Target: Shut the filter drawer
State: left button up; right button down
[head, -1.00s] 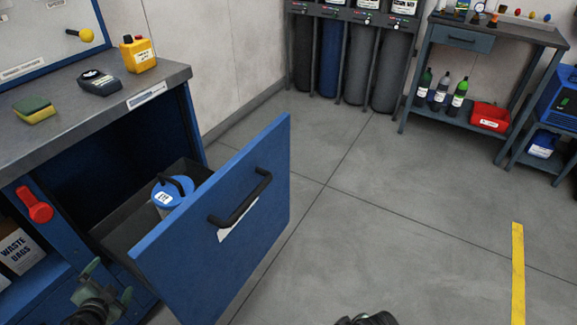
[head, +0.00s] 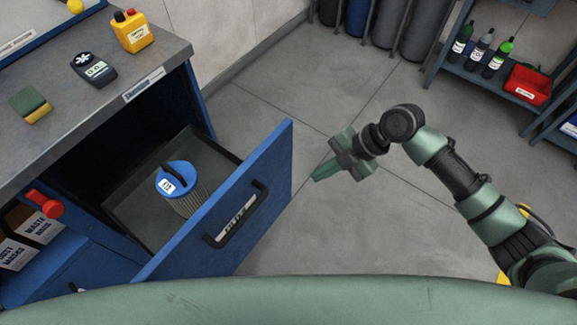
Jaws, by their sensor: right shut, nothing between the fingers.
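The blue filter drawer (head: 270,165) stands pulled out of the blue workbench cabinet (head: 199,98). Its front carries a black bar handle (head: 238,215) with a white label behind it. A filter canister with a blue lid and black handle (head: 178,178) stands inside the drawer. My right gripper (head: 318,176) is shut and empty. In the picture it is just right of the drawer front's far edge, with a gap between them. My left gripper is not in view.
The bench top (head: 160,60) holds a sponge (head: 31,104), a dark meter (head: 92,69) and a yellow box (head: 132,31). A red lever (head: 46,204) sticks out left of the drawer. Gas cylinders (head: 388,22) and a shelf with a red bin (head: 528,84) stand behind. Floor between is clear.

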send_near(274, 187)
notch_tip(274, 187, down, 3)
jog(key=s, duration=0.3)
jog(key=w+a+p, duration=0.1)
jog(key=w+a, duration=0.1)
jog(key=w, duration=0.1)
jog(key=shift+a+f+p, duration=0.3)
jog(key=shift+a+p, duration=0.05)
